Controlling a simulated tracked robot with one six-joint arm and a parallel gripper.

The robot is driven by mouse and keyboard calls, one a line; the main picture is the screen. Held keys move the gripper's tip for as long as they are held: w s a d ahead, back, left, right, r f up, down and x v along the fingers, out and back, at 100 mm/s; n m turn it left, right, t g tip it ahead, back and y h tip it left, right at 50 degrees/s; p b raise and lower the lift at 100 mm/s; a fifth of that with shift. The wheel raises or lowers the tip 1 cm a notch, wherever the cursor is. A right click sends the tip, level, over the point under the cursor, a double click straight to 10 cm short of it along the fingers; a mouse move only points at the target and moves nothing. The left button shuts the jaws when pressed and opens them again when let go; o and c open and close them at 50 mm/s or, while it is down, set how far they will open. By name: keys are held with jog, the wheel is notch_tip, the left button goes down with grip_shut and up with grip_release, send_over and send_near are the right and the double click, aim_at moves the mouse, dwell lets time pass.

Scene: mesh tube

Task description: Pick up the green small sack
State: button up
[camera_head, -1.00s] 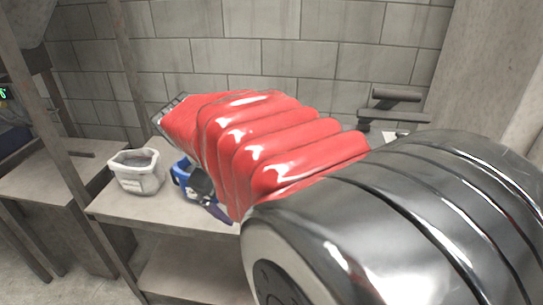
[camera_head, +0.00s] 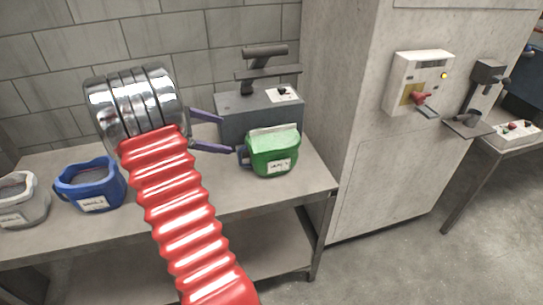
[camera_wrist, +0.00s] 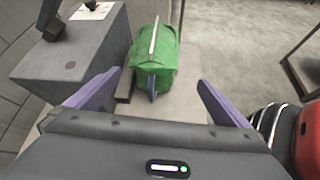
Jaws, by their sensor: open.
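The green small sack (camera_head: 273,152) with a white label stands upright on the bench near its right end, in front of a grey machine. It also shows in the wrist view (camera_wrist: 155,62), ahead of my gripper and between the lines of its two fingers. My gripper (camera_head: 228,132) has purple fingers spread apart and pointing right, towards the sack. In the wrist view, the fingers (camera_wrist: 150,88) are open with nothing between them, and the sack lies just beyond the tips.
The grey machine (camera_head: 236,112) stands close behind the sack. A blue sack (camera_head: 92,186) and a white sack (camera_head: 20,202) stand further left on the bench (camera_head: 305,180). A tall concrete cabinet (camera_head: 375,150) with a control box (camera_head: 418,80) rises to the right.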

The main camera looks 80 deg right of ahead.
aim_at(273, 138)
jog(key=s+d+f, duration=0.1)
jog(key=d, duration=0.1)
jog(key=s+d+g, duration=0.1)
jog(key=d, duration=0.1)
jog(key=s+d+f+g, duration=0.1)
jog(key=s+d, duration=0.1)
jog(key=shift+f+n, duration=0.3)
jog(key=shift+n, duration=0.1)
jog(key=shift+x, duration=4.25)
jog(key=shift+a+f, duration=0.1)
jog(key=x, duration=0.5)
jog(key=shift+f, duration=0.15)
jog(key=shift+c, duration=0.6)
jog(key=c, duration=1.7)
